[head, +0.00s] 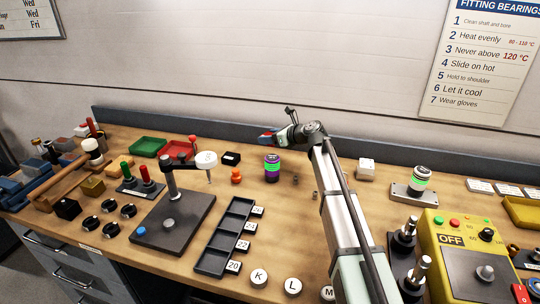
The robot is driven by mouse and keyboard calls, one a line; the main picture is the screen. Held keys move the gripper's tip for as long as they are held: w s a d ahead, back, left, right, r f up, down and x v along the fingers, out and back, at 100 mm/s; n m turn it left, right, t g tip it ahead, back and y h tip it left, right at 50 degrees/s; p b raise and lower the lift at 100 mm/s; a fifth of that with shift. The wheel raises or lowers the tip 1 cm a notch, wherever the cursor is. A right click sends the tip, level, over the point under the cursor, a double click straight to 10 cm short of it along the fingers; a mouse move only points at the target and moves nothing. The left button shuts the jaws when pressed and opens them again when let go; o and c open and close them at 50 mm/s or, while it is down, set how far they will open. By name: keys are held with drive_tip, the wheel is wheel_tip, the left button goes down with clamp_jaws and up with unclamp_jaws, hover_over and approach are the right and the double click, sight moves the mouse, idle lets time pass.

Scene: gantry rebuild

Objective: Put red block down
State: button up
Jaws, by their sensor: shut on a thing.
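My gripper (267,138) is at the end of my arm, near the middle of the head view. It points left and appears raised above the back part of the wooden bench (301,230). A small red patch, which looks like the red block (265,139), shows at its fingertips. The fingers are shut on it. Most of the block is hidden by the fingers, so its shape and tilt are hard to tell. In the picture it is just above a dark cylinder with purple and green bands (272,168).
An orange piece (236,176) and a black block (231,158) stand left of the cylinder. A red tray (176,149) and a green tray (147,147) lie at the back left. A dark compartment tray (213,262) lies in front. Bare wood shows right of it.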

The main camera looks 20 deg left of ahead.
drive_tip(key=shift+f, duration=3.65)
drive_tip(key=shift+f, duration=0.1)
drive_tip(key=o, duration=1.2)
drive_tip(key=v, duration=1.2)
drive_tip(key=shift+s, duration=0.1)
